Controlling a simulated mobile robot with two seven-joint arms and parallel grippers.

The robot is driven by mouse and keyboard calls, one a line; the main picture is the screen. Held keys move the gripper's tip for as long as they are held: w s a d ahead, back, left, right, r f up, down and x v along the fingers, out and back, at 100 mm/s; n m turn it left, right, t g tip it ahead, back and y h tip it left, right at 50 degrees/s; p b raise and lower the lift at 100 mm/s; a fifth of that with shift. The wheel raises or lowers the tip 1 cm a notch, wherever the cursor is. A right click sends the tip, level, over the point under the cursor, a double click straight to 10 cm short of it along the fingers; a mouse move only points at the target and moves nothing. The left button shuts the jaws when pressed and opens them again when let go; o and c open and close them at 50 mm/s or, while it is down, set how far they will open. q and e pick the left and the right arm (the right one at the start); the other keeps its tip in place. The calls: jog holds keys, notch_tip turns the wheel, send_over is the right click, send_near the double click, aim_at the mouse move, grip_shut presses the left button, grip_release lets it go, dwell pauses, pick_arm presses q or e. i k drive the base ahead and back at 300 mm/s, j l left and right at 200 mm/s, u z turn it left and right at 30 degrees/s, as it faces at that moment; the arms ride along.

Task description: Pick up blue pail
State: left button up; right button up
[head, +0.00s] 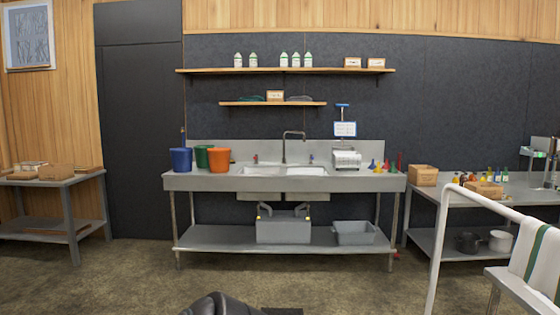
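The blue pail (181,161) stands upright at the left end of the steel sink counter (222,181), across the room. A green pail (203,156) is just to its right and a little behind. An orange pail (219,160) stands right of the green one and partly covers it. The blue pail's inside and any handle are too small to make out. Neither of my grippers shows in the head view.
The counter has a double sink (285,171) and a faucet (293,144). A white rail (445,235) with a striped towel (541,255) is near at right. Open floor (140,275) lies before the counter.

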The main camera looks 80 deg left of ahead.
aim_at(181, 159)
jog(key=u, duration=3.15)
jog(key=i+j, duration=0.1)
jog(key=i, duration=4.3)
jog(key=l, duration=0.1)
